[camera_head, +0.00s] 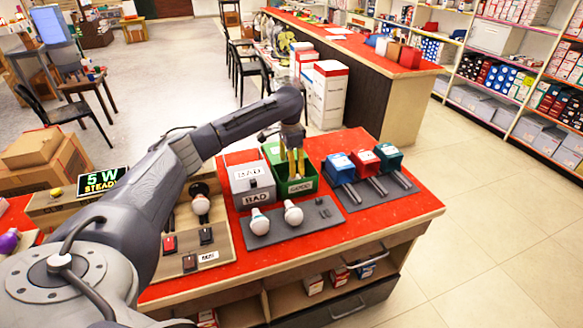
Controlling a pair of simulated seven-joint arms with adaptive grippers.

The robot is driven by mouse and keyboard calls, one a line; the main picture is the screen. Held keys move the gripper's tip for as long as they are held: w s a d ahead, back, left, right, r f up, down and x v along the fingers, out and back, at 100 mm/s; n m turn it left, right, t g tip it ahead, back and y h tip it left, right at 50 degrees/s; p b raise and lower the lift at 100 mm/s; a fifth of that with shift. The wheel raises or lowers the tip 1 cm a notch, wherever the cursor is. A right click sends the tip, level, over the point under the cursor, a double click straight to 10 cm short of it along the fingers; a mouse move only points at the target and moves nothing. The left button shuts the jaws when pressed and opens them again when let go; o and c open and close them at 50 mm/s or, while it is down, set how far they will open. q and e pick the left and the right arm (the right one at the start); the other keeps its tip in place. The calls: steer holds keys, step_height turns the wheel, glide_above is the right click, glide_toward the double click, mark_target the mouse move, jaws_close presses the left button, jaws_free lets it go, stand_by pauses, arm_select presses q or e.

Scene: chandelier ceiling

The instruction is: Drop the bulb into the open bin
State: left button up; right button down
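My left gripper (295,172) points down over the green bin (309,186), with its yellow finger parts at the bin's opening. The fingers look close together; I cannot tell whether a bulb is between them. The green bin's front label seems to read "GOOD", and its top is open. To its left is a grey bin (241,186) labelled "BAD"; its top looks covered. Two white bulbs, a left one (260,222) and a right one (293,213), rest on a dark grey mat (320,222) in front of the bins. My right gripper is not in view.
A tester board (207,264) with a dark socket (200,205) and switches lies left of the mat. Blue, red and green boxes with metal prongs stand on a mat (389,193) at right. The red tabletop (425,200) is clear at its right edge.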

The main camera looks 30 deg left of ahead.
arm_select(q)
step_height(320, 180, up, 11)
steer(key=shift+s+f, duration=0.15)
steer(key=shift+f, duration=0.05)
steer(key=shift+a, duration=0.1)
stand_by(0.5)
